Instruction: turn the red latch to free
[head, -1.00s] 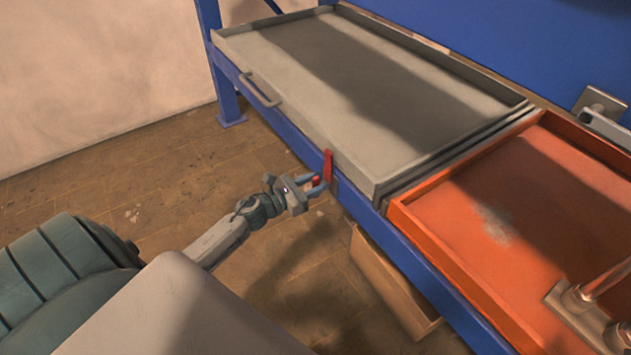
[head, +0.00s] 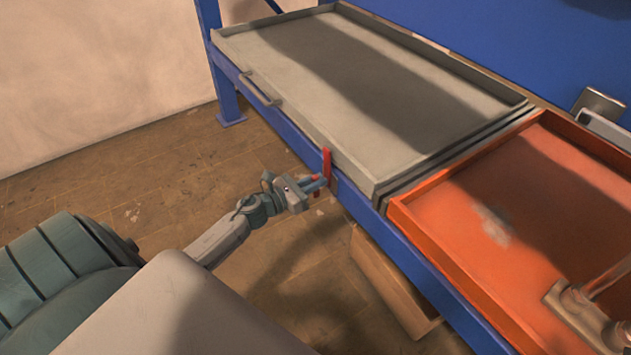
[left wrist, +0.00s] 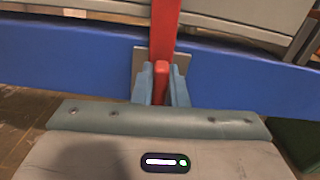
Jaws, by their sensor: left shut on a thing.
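The red latch (head: 327,163) is on the blue front rail, at the near edge of the grey tray (head: 380,95). Its bar stands upright across the rail and reaches up to the tray edge. In the left wrist view the red bar (left wrist: 163,28) rises from a grey plate, with a red knob in front of it. My left gripper (head: 320,184) is shut on the latch's knob; its two blue-grey fingers (left wrist: 161,88) lie on either side of the knob. My right gripper is not in view.
A blue frame (head: 285,145) carries the grey tray, which has a handle (head: 260,90) on its front. An orange tray (head: 470,225) adjoins it on the right, with metal fittings. A brown box (head: 390,285) is below the rail. Open wooden floor lies to the left.

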